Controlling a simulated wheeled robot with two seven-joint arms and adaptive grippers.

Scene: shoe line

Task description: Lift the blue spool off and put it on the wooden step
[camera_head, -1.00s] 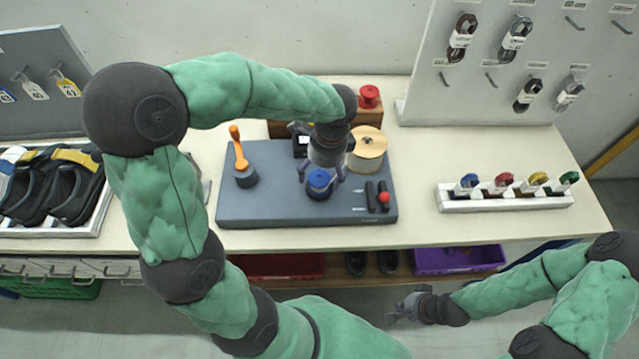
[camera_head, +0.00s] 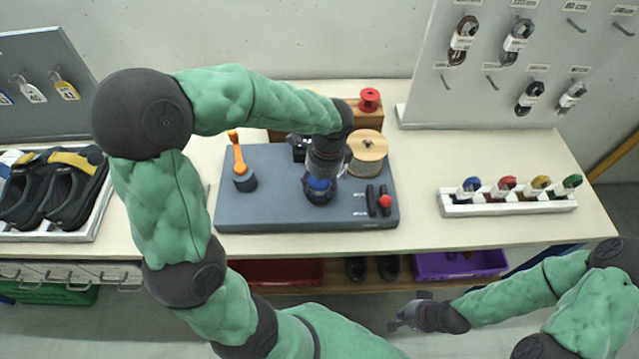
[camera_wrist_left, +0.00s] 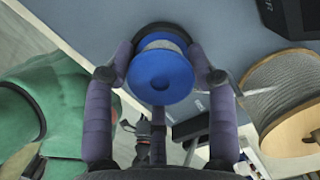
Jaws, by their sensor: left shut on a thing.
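The blue spool (camera_head: 319,184) is at the middle of the grey board (camera_head: 285,215). In the left wrist view the blue spool (camera_wrist_left: 160,76) has a blue flange facing the camera, with grey cord behind it and a dark round part beneath. My left gripper (camera_head: 320,190) is over it from above, its fingers shut around the spool's sides. The wooden step (camera_head: 372,118) stands behind the board, partly hidden by my left arm, with a red spool (camera_head: 370,99) on top. My right gripper (camera_head: 402,314) is open and empty, low in front of the table.
A large wooden cable reel (camera_head: 367,152) stands close right of my left gripper. An orange lever (camera_head: 235,150) is left on the board and a red knob (camera_head: 385,202) right.

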